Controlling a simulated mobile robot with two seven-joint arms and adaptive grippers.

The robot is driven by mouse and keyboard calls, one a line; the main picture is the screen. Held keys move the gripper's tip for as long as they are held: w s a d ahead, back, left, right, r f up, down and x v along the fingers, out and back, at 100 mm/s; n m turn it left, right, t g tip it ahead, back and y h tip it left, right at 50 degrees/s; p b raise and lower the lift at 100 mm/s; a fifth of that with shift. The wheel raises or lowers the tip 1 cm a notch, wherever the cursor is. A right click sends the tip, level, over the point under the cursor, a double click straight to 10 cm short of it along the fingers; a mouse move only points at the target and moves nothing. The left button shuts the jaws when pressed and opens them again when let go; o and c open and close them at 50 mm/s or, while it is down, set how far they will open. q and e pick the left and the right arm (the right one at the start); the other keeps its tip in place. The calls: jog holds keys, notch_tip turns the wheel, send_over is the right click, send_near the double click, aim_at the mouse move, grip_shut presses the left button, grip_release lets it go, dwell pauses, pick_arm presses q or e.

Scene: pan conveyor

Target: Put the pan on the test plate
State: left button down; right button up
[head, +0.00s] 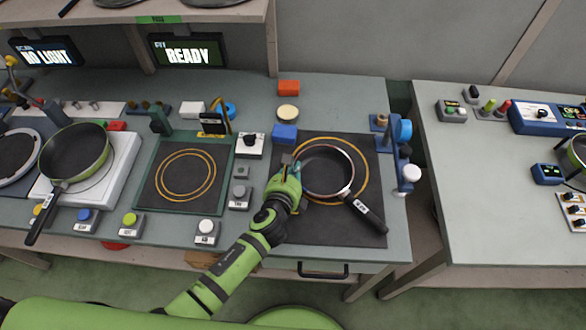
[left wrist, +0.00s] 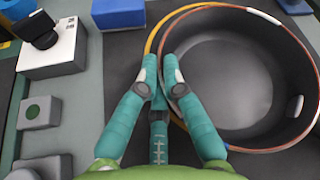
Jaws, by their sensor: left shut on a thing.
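A dark pan (head: 326,172) with a pale and copper rim sits on a black plate (head: 290,220) with an orange ring, its black handle pointing to the lower right. The pan also shows in the left wrist view (left wrist: 235,75). My left gripper (head: 290,168) is shut on the pan's left rim; its teal fingers (left wrist: 160,75) meet there in the left wrist view. Left of it lies another dark plate (head: 150,195) with two orange rings, bare, in a green frame. Which plate is the test plate I cannot tell. My right gripper is not in view.
A green pan (head: 75,150) stands on a white unit (head: 118,180) at the left. Button boxes (head: 240,197) stand between the two plates. Blue (head: 284,133) and orange (head: 289,88) blocks lie behind the pan. A blue and white fixture (head: 403,150) stands at the table's right edge.

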pick_arm(q)
jog(key=shift+r, duration=0.15)
jog(key=c, duration=1.4)
grip_release()
jog(key=shift+f, duration=0.25)
